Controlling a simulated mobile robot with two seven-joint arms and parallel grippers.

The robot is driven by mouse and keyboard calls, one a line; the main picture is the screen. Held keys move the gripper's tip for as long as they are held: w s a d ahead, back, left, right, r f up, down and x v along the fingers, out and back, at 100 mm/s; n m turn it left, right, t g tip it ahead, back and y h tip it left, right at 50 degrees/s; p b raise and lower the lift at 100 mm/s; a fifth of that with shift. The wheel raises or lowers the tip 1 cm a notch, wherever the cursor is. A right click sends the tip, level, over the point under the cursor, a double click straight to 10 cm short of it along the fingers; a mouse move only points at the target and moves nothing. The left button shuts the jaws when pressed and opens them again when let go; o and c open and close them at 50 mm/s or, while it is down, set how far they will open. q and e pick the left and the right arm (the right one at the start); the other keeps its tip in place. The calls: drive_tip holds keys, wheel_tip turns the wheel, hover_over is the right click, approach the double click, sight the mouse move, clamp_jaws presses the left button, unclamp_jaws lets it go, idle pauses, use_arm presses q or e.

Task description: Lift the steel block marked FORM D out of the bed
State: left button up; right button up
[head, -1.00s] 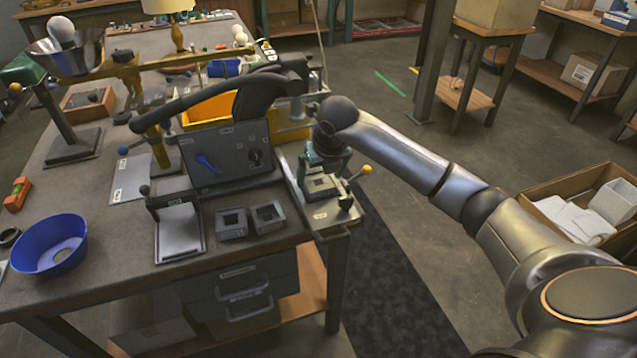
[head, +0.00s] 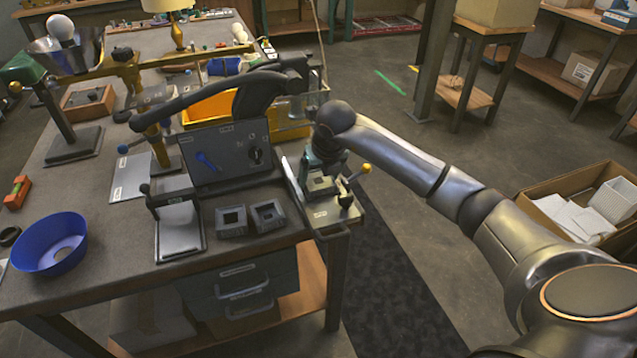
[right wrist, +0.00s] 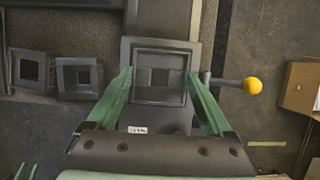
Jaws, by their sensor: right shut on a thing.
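The steel block (right wrist: 159,72) is a dark square frame with a square recess, sitting in the bed (right wrist: 150,118) at the table's right corner. A small white label is on the bed in front of it, too small to read. The block also shows in the head view (head: 322,184). My right gripper (right wrist: 160,76) comes down over it, a green finger along its left and right sides, shut on it. I cannot tell whether the block is clear of the bed floor. Two green tips at the bottom left of the wrist view may be my left gripper.
Two similar square blocks (head: 231,222) (head: 267,216) lie on the table to the left. A yellow-knobbed lever (right wrist: 252,85) sticks out right of the bed. A dark upright panel (head: 226,152) and a yellow bin (head: 208,108) stand behind.

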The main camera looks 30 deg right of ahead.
clamp_jaws()
drive_tip(key=shift+r, duration=0.1)
